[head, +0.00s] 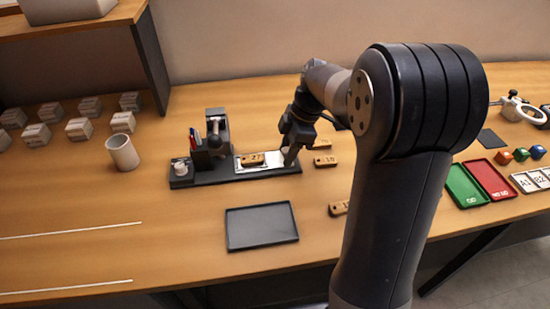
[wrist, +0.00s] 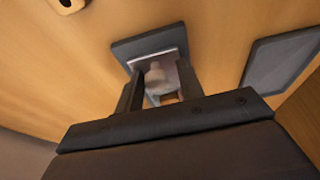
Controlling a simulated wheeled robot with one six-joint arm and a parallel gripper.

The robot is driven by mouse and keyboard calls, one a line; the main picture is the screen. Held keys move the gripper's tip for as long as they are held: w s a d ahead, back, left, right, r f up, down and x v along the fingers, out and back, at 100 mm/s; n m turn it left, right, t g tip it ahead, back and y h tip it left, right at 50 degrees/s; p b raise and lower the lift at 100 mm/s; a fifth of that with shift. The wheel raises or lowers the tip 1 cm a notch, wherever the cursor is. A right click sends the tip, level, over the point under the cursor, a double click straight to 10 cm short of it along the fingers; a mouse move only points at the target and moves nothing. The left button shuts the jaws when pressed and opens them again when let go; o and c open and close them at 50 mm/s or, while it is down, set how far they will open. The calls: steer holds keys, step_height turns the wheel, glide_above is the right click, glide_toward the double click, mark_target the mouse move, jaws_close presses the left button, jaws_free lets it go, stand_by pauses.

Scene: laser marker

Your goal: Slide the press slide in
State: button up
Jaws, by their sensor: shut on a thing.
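The press (head: 217,130) stands on a dark base (head: 215,180) on the table in the head view. Its light slide (head: 242,168) extends to the right along the base, with a wooden tag (head: 253,159) marked with a number lying on it. My gripper (head: 290,157) is at the right end of the slide, pointing down, shut on a part there. In the wrist view the fingers (wrist: 155,97) sit on either side of a pale part of the slide (wrist: 157,73) above the dark base (wrist: 145,45). My arm and fingers partly hide the held part.
A black tray (head: 261,227) lies in front of the press. Loose wooden tags (head: 325,161) lie to the right near my arm. A white cup (head: 123,152) and several small boxes stand left. Green (head: 464,187) and red (head: 488,180) trays lie far right.

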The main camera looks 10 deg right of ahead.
mark_target(267, 161)
steer(key=shift+a+f, duration=0.2)
steer(key=shift+a, duration=0.6)
steer(key=shift+a+f, duration=0.15)
steer(key=shift+a, duration=0.6)
steer(key=shift+a+f, duration=0.2)
steer(key=shift+a, duration=0.6)
steer(key=o, duration=0.5)
steer(key=r+p, duration=0.2)
steer(key=r, duration=0.1)
steer(key=r+p, duration=0.3)
steer(key=r, duration=0.1)
steer(key=shift+w+r, duration=0.2)
steer(key=shift+r, duration=0.1)
steer(key=shift+f, duration=0.1)
